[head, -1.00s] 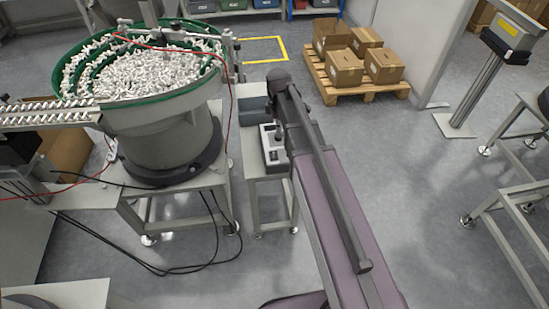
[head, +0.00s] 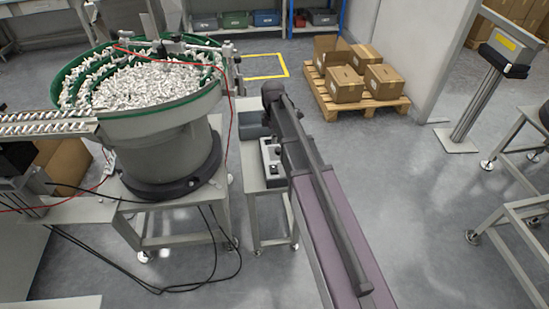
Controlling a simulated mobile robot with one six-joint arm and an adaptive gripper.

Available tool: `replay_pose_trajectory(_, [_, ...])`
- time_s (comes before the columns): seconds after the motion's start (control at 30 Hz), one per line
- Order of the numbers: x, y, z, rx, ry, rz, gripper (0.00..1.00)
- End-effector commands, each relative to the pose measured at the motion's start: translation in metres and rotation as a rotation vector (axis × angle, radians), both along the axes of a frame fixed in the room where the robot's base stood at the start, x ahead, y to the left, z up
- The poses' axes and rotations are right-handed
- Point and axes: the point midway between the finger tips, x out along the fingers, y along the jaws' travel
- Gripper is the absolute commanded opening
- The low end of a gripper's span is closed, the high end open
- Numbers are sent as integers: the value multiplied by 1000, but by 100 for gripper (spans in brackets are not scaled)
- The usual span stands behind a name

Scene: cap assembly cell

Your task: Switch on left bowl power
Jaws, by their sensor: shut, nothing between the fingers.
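The left bowl feeder (head: 165,150) is a grey drum with a green-rimmed bowl full of small white parts, standing on a metal table. To its right, a small light-grey control box (head: 269,166) with dark knobs or switches sits on a narrow stand (head: 262,205). My arm covers the box's right side, so its switch positions cannot be read.
A darker grey box (head: 252,121) sits behind the control box. A pallet (head: 385,107) with cardboard boxes stands behind. Metal frames (head: 510,230) are at right; the middle floor is clear.

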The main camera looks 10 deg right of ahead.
Motion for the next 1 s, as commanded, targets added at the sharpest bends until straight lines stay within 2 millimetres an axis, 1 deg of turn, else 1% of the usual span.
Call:
replay_pose_trajectory(0.27, [-1, 0, -12, 0, 0, -1, 0])
replay_pose_trajectory(1.0, [-8, 0, -66, 0, 0, -1, 0])
